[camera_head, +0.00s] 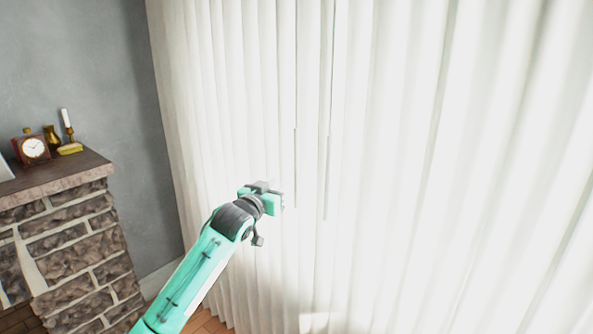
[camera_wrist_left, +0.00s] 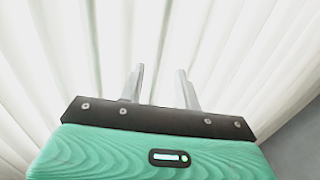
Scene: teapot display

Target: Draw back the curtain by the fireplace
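The white pleated curtain (camera_head: 400,150) hangs closed across the middle and right of the head view. It also fills the background of the left wrist view (camera_wrist_left: 220,40). Two thin grey upright rods hang at its middle, a left rod (camera_head: 295,168) and a right rod (camera_head: 326,178). My left gripper (camera_head: 279,200) is in front of the curtain, just left of the left rod. In the left wrist view its two fingers (camera_wrist_left: 161,85) stand apart with nothing visible between them, facing the curtain. I cannot tell whether they touch the cloth. My right gripper is out of view.
The stone fireplace (camera_head: 80,240) stands at the left with a wooden mantel (camera_head: 60,175). On it are a clock (camera_head: 34,149), a brass vase (camera_head: 52,138) and a candle (camera_head: 67,122). A grey wall (camera_head: 90,60) lies behind.

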